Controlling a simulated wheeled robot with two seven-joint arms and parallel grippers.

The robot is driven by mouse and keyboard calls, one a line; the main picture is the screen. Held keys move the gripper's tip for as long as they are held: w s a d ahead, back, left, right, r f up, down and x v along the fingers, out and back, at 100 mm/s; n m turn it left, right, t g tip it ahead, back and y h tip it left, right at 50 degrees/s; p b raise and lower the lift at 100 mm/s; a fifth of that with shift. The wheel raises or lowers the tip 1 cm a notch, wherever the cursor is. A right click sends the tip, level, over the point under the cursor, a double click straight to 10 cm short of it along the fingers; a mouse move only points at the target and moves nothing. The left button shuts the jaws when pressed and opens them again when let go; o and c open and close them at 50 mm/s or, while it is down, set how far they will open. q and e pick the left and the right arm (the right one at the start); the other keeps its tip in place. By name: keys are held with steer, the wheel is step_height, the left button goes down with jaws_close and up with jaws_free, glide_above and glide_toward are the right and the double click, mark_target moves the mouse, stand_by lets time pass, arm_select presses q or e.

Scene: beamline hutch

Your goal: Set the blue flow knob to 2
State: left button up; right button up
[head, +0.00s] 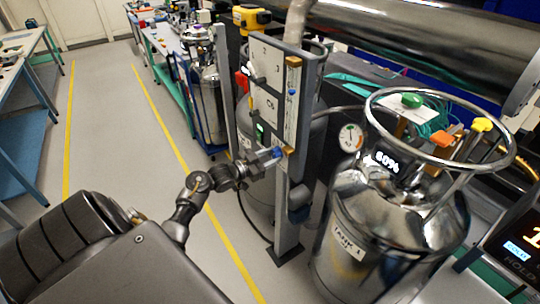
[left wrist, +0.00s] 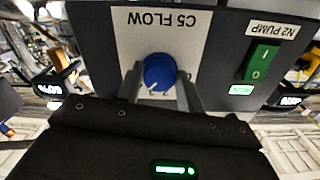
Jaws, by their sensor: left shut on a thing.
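The blue flow knob (left wrist: 159,70) is on a white plate below the label "C5 FLOW", which appears upside down in the left wrist view. It also shows as a small blue spot (head: 278,152) low on the upright panel in the head view. My left gripper (left wrist: 160,88) has one finger on each side of the knob and is shut on it. A small pale mark shows near the knob's lower edge in the left wrist view. The scale figures around it are too small to read. My right gripper is not in view.
A green rocker switch (left wrist: 262,63) labelled "N2 PUMP" sits beside the knob. A flow tube (head: 292,92) runs up the panel. A shiny tank (head: 385,235) marked "TANK 1" stands to the right. Open floor (head: 110,130) lies to the left.

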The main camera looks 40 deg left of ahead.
arm_select(q)
steer(key=n+p, duration=0.2)
steer(key=n, duration=0.1)
steer(key=n+p, duration=0.2)
steer(key=shift+r, duration=0.25)
steer(key=n+p, duration=0.2)
steer(key=n, duration=0.1)
steer(key=shift+f+n+p, duration=0.15)
steer(key=shift+n+p, duration=0.6)
steer(key=shift+n, duration=0.65)
steer(key=o, duration=1)
steer(key=shift+s, duration=0.1)
